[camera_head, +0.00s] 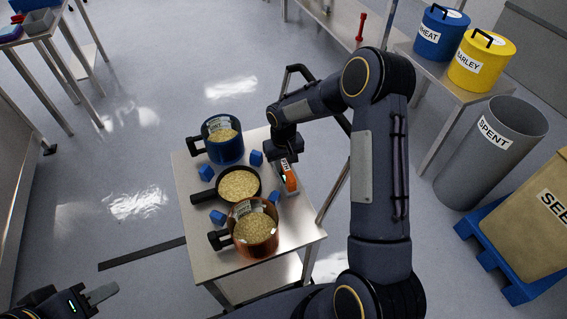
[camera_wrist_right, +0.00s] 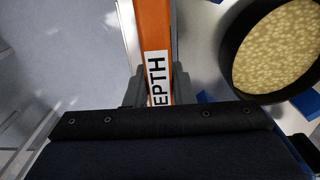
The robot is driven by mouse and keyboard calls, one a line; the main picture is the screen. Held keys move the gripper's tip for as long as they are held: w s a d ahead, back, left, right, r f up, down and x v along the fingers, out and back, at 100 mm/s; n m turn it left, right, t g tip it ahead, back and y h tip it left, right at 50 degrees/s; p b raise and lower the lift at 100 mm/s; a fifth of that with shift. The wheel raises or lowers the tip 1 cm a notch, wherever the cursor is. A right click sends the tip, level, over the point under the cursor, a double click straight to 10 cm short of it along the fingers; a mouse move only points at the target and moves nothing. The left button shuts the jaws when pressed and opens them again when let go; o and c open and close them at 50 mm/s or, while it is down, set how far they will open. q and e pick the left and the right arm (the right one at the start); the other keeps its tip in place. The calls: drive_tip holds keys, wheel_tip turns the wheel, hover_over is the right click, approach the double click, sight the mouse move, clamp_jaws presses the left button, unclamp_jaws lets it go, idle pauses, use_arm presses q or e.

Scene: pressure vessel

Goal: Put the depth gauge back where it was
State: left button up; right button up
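The depth gauge is an orange bar with a white label, seen in the head view (camera_head: 290,181) at the right edge of the small metal table. In the right wrist view the gauge (camera_wrist_right: 155,30) runs up from between the fingers, its label partly hidden. My right gripper (camera_head: 287,163) is over that edge; in its wrist view the grey fingers (camera_wrist_right: 155,92) lie against both sides of the gauge, shut on it. I cannot tell whether the gauge touches the table. My left gripper (camera_head: 105,293) is at the lower left, away from the table, its opening unclear.
The metal table (camera_head: 190,170) holds a blue pot (camera_head: 226,150), a black pan (camera_head: 239,184) and a copper pot (camera_head: 255,232), all with grain, and several blue blocks (camera_head: 256,158).

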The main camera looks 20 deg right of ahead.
drive_tip(key=o, duration=0.4)
